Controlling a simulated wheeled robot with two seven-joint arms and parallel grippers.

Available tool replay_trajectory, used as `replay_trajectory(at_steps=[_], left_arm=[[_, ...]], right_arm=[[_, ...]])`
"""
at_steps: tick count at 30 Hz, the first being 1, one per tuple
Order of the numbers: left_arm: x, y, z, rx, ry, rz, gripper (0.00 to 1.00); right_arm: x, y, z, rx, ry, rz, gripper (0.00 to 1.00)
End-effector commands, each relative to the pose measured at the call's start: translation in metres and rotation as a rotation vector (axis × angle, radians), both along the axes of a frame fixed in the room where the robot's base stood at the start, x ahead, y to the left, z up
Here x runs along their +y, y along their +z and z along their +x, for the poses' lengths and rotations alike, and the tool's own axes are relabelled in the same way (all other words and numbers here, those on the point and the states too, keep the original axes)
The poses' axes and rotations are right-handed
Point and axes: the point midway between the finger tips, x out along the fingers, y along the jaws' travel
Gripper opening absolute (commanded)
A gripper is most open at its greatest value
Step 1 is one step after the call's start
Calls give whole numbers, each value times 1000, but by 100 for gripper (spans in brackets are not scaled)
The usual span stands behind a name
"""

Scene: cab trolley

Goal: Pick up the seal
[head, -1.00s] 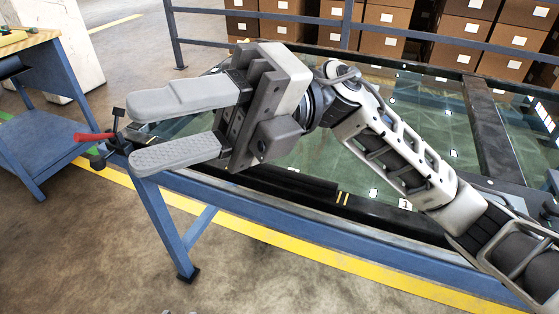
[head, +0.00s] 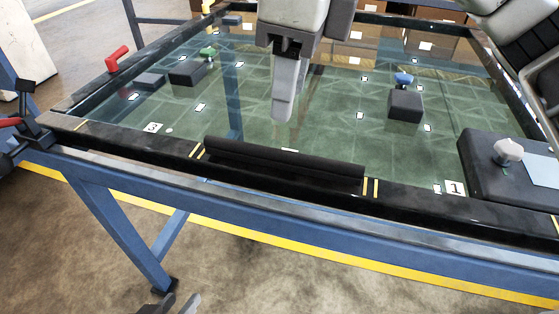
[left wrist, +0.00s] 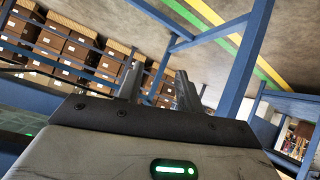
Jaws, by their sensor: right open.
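The seal looks to be the black padded strip (head: 285,165) lying along the front rail of the glass-topped frame, between pairs of yellow marks. My right gripper (head: 283,108) points down above and behind the strip, seen edge-on, so its fingers overlap. It is open and appears empty, apart from the strip. Only the fingertips of my left gripper (head: 181,304) show at the bottom edge of the head view, low in front of the frame. In the left wrist view its two fingers (left wrist: 158,90) stand apart with nothing between them.
The glass pane (head: 320,125) fills the black frame on a blue stand. A dark block with a blue knob (head: 405,104) and one with a green knob (head: 188,74) show on it. A dark box with a white knob (head: 508,153) is at right. A red handle (head: 117,58) is at left.

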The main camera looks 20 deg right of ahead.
Motion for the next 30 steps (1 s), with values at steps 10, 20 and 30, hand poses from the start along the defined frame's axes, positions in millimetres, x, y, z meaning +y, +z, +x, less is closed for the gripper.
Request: replay_trajectory(at_steps=[10,20,30], left_arm=[[-3,6,2,-47,-1,-18,36],[-6,8,5,-87,0,-39,36],[-6,16,3,-113,-10,-44,36]], right_arm=[[4,-42,2,1,2,2,42],[5,-81,4,3,2,1,42],[7,-93,5,1,2,2,39]])
